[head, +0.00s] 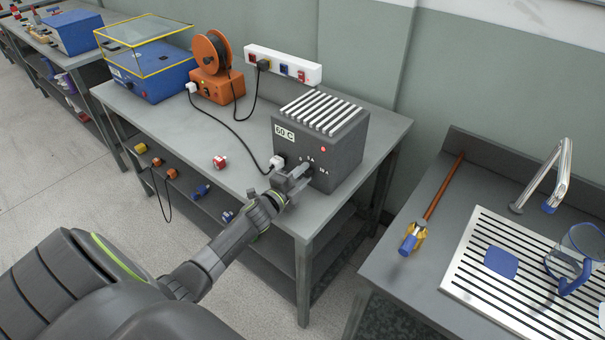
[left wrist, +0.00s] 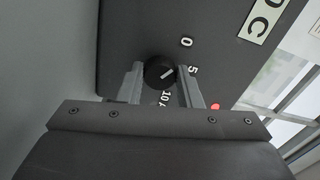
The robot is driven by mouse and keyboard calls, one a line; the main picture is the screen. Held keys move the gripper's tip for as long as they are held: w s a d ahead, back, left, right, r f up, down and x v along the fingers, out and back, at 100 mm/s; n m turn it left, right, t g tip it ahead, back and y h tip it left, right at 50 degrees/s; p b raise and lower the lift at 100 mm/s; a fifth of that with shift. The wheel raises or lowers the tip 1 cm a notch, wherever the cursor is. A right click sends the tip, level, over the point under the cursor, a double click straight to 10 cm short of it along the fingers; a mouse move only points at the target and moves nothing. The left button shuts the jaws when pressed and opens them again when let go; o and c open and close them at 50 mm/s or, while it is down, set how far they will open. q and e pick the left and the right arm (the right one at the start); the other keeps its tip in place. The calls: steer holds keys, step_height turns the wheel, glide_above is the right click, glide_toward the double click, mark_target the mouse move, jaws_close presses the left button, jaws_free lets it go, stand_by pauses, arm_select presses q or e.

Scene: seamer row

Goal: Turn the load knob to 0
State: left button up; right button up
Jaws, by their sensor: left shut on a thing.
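The load knob (left wrist: 160,72) is a round black knob with a white pointer line, on the dark front face of the grey load box (head: 345,150). In the left wrist view the marks 0, 5 and 10 A run around its right side. The pointer slants to the upper right, roughly towards the gap between 0 and 5. My left gripper (head: 298,178) is at the box's front, its fingers (left wrist: 160,88) on either side of the knob and shut on it. In the head view the gripper hides the knob. My right gripper is not in view.
A red lamp (head: 323,149) shows on the box front. A white plug (head: 277,162) with a black cable sits beside the gripper. An orange reel unit (head: 214,85) and a blue case (head: 150,75) stand further left.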

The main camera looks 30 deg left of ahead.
arm_select(q)
steer(key=shift+n, duration=0.6)
steer(key=o, duration=1)
steer(key=shift+c, duration=0.2)
steer(key=shift+s, duration=0.1)
steer(key=s+b, duration=0.1)
steer(key=s, duration=0.3)
steer(key=s+b, duration=0.1)
steer(key=s, duration=0.3)
steer(key=s+a+b, duration=0.1)
steer(key=s, duration=0.2)
steer(key=shift+s+f+b, duration=0.3)
steer(key=shift+s+b, duration=0.05)
steer(key=shift+s, duration=0.05)
steer(key=s, duration=0.3)
steer(key=s+p, duration=0.1)
steer(key=s, duration=0.1)
steer(key=shift+s+a+r, duration=0.2)
steer(key=shift+r, duration=0.1)
